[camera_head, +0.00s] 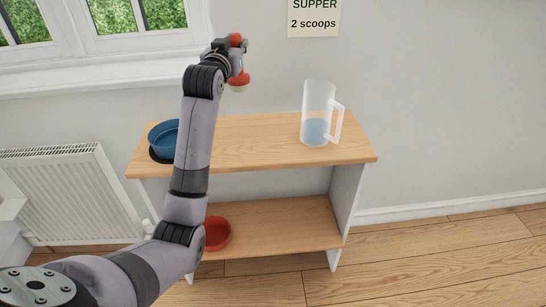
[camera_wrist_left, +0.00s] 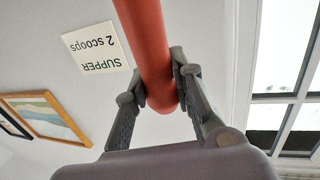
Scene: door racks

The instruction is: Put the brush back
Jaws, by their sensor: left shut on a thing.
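My left gripper (camera_head: 238,50) is raised above the left part of the shelf top in the head view. It is shut on a red-orange thing with a round bar, likely the brush handle (camera_wrist_left: 152,40), which runs between the fingers in the left wrist view. In the head view a red end shows above the fingers and a rounded red part (camera_head: 239,78) with a pale underside hangs below them. Much of the held thing is hidden by the gripper, so I cannot fully make out its shape. My right gripper is not in view.
A wooden shelf unit (camera_head: 258,138) stands against the wall. A blue bowl (camera_head: 162,137) on its top is partly behind my left arm. A clear jug (camera_head: 317,112) stands right. A red bowl (camera_head: 217,234) sits on the lower shelf. A "SUPPER 2 scoops" sign (camera_head: 313,17) hangs above.

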